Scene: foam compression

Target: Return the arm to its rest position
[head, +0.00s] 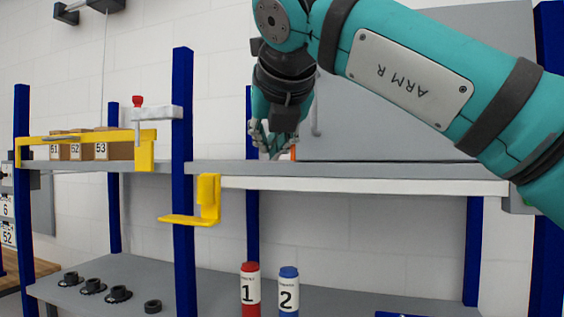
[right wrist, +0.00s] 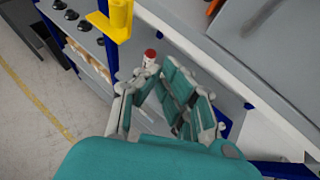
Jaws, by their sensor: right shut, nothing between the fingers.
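My right arm, teal and marked ARM R, reaches in from the right across the upper part of the head view. Its gripper (head: 270,145) hangs pointing down near the upper shelf (head: 350,170), by the grey panel. The right wrist view shows the same gripper (right wrist: 165,78) with its fingers shut and nothing held. A red-capped bottle (right wrist: 150,55) shows just beyond the fingers there. My left gripper is not in either view.
A red bottle (head: 250,288) and a blue bottle (head: 288,290) stand on the lower shelf, with several black round parts (head: 93,286) to their left. A yellow bracket (head: 208,200) juts from the upper shelf. Numbered boxes (head: 88,147) sit at the left. Blue posts (head: 183,180) frame the rack.

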